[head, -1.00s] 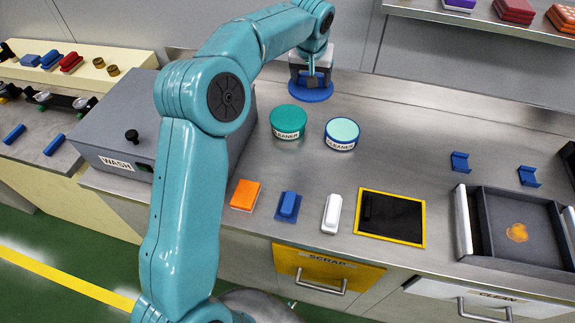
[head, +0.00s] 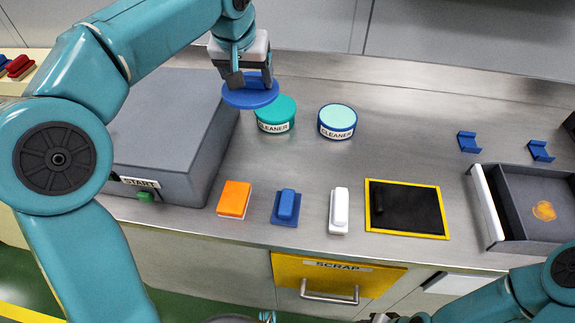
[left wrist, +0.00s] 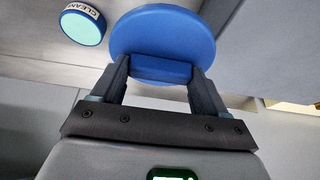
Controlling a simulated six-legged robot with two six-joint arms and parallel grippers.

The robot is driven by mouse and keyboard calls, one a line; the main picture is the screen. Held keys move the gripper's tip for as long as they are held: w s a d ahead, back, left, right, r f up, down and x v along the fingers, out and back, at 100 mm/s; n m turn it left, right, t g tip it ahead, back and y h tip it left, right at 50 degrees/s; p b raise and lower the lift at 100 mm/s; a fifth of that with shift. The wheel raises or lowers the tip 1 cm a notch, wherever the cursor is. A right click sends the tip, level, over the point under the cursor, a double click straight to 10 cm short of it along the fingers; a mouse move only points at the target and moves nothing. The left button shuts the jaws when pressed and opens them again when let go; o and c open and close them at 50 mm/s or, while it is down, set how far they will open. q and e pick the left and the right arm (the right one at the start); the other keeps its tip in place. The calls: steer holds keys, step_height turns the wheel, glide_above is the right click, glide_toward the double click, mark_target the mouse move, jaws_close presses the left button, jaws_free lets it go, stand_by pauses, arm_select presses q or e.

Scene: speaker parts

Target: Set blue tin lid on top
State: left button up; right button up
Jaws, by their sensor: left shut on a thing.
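The blue lid (head: 250,97) is a flat disc with a raised bar handle. My left gripper (head: 250,80) is shut on that handle and holds the lid level in the air, up and left of the teal tin. The lid fills the top of the left wrist view (left wrist: 162,32). The blue tin (head: 338,124) stands upright on the counter, with a pale mint top showing and a CLEANER label; it also shows in the left wrist view (left wrist: 83,26).
The teal CLEANER tin (head: 276,114) stands just left of the blue tin. A grey START box (head: 165,120) is at the left. Orange (head: 234,198), blue (head: 286,206) and white (head: 339,210) blocks and a yellow-framed black pad (head: 408,208) line the front. Counter behind the tins is clear.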

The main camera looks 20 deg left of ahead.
arm_select(q)
steer(key=shift+s+f, duration=0.1)
steer(key=shift+d+f+b, duration=0.1)
steer(key=shift+d+b, duration=0.15)
steer(key=shift+b, duration=0.15)
steer(key=b, duration=0.4)
glide_toward(262, 153)
steer(key=shift+w+a, duration=0.3)
steer(key=shift+w, duration=0.6)
steer(key=shift+f, duration=2.2)
steer(key=shift+b, duration=0.3)
steer(key=shift+f, duration=0.15)
steer(key=o, duration=1.1)
steer(key=shift+c, duration=0.2)
